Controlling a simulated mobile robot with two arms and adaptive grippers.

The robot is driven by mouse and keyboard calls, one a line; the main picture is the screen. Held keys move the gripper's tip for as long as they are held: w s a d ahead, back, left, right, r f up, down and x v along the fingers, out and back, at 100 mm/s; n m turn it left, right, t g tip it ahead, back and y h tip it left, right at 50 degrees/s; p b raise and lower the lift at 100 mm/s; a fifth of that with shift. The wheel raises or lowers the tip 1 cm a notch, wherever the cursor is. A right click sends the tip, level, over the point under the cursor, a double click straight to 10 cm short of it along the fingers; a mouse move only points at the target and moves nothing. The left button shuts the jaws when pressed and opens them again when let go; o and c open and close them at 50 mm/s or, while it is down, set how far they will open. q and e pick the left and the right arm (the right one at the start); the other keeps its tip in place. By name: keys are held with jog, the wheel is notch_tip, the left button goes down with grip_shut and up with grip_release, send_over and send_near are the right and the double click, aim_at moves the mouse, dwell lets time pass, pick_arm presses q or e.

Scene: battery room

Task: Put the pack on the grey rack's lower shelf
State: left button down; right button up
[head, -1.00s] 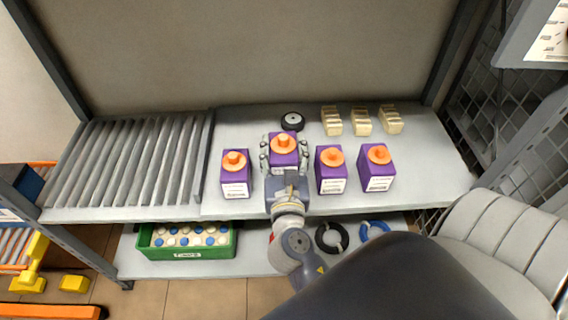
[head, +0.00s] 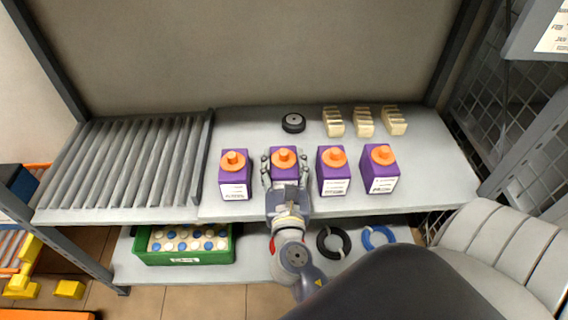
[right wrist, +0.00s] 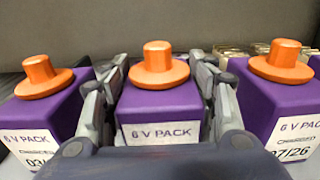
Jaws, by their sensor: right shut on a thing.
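My right gripper (head: 285,158) is shut on a purple pack (head: 284,152) with an orange round cap, in the middle of a row on the upper shelf (head: 420,182) of the grey rack. In the right wrist view the fingers grip this pack (right wrist: 160,103), labelled "6 V PACK", from both sides. Whether its base touches the shelf is hidden. Similar packs stand to its left (head: 236,176) and right (head: 333,176), with another pack (head: 381,173) farther right. The lower shelf (head: 258,264) shows below. My left gripper is out of view.
A green crate (head: 185,257) of blue and white round items stands on the lower shelf's left. Black (head: 333,243) and blue rings (head: 378,237) lie on its right; bare surface shows between. A black wheel-like disc (head: 293,123) and cream blocks (head: 363,122) stand behind the packs.

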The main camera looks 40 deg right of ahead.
jog(key=o, duration=1.7)
jog(key=shift+f, duration=0.1)
jog(key=shift+s, duration=0.1)
jog(key=v, duration=1.2)
jog(key=shift+b, duration=0.4)
